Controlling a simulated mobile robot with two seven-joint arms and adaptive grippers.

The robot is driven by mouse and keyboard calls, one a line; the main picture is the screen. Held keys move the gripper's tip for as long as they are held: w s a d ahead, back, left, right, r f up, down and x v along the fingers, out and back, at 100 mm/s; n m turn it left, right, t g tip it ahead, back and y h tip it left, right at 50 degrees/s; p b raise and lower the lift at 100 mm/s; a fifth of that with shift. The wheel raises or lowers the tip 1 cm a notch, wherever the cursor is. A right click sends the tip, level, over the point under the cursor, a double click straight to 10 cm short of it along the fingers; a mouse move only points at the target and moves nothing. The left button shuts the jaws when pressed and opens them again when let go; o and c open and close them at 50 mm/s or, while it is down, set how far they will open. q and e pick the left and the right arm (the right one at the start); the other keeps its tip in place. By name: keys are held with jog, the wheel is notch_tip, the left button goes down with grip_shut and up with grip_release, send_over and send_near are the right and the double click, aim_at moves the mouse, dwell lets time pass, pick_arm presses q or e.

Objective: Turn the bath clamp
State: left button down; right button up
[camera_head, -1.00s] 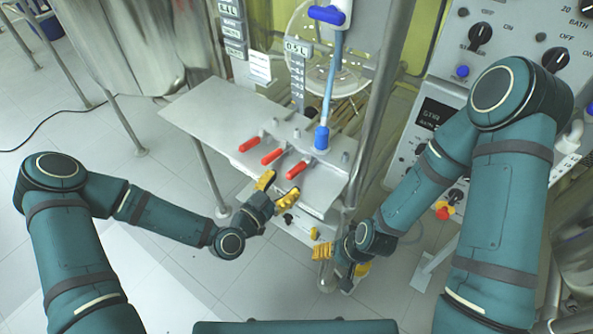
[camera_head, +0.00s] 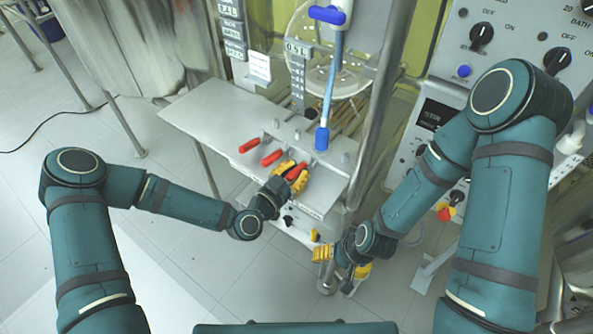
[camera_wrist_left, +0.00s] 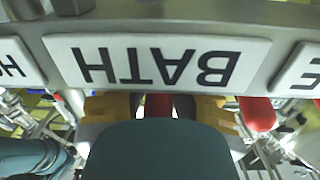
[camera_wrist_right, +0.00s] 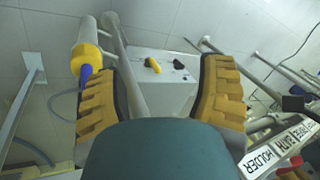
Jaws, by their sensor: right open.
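The bath clamp's red handle (camera_head: 294,172) is the rightmost of three red handles on the steel shelf. My left gripper (camera_head: 291,175) is around it, with its yellow fingers drawn in on both sides. In the left wrist view the red handle (camera_wrist_left: 158,106) fills the narrow gap between the fingers, behind the BATH label (camera_wrist_left: 158,62). The handle's tip and exact contact are partly hidden. My right gripper (camera_head: 341,262) is open and empty below the shelf's right corner; its spread fingers (camera_wrist_right: 158,98) show in the right wrist view.
Two other red handles, the middle one (camera_head: 272,158) and the left one (camera_head: 249,145), sit close by on the shelf (camera_head: 195,108). A blue-ended hose (camera_head: 322,138) rises just behind. A vertical steel post (camera_head: 378,105) stands to the right. A white box (camera_wrist_right: 150,88) with knobs faces my right gripper.

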aim_at(304, 163)
pick_arm(q)
jog(key=shift+r, duration=0.1)
